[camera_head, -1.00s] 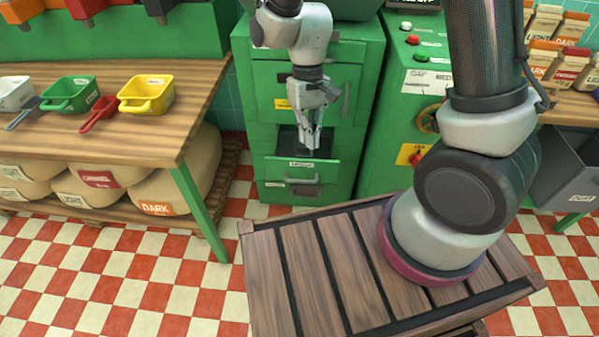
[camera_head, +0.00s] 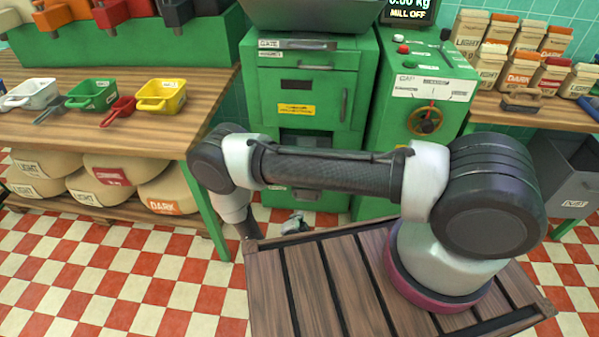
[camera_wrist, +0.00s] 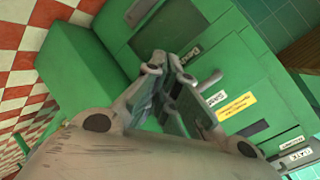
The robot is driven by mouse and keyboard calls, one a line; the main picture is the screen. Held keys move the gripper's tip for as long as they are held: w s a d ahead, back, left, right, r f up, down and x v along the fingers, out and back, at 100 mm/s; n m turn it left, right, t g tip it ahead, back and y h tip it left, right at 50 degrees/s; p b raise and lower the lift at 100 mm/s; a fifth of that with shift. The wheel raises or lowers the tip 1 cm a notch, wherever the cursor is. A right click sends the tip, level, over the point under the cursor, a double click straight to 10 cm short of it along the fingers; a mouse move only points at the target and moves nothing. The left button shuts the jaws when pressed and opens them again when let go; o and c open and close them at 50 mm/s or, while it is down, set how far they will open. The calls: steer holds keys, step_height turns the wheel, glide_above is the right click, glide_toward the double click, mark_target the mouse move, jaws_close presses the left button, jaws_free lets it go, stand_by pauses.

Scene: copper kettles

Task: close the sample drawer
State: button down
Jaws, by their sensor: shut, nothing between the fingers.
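The green cabinet (camera_head: 312,85) stands beyond my deck. The sample drawer (camera_head: 306,196) is low on its front, with a grey handle, below a dark recess. My forearm hides its upper part, and I cannot tell how far it stands out. In the wrist view the drawer front (camera_wrist: 122,22) shows at the top with its handle. My gripper (camera_head: 295,222) is low in front of the cabinet, mostly hidden behind the deck edge. In the wrist view my gripper (camera_wrist: 168,72) points at the cabinet front, shut and empty. Contact with the drawer is not visible.
The green mill machine (camera_head: 420,100) stands close on the cabinet's right. A wooden bench (camera_head: 100,140) with coloured scoops is at the left, with sacks (camera_head: 85,187) under it. Checkered floor (camera_head: 130,270) is clear at the lower left.

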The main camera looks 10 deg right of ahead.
step_height(320, 180, up, 11)
steer(key=w+m+t+h, duration=0.2)
steer(key=m+t, duration=0.3)
steer(key=m, duration=0.1)
steer(key=x, duration=1.4)
steer(key=shift+a+r, duration=0.2)
steer(key=shift+a, duration=0.15)
steer(key=shift+w, duration=0.1)
steer(key=x, duration=1.5)
steer(key=shift+r, duration=0.15)
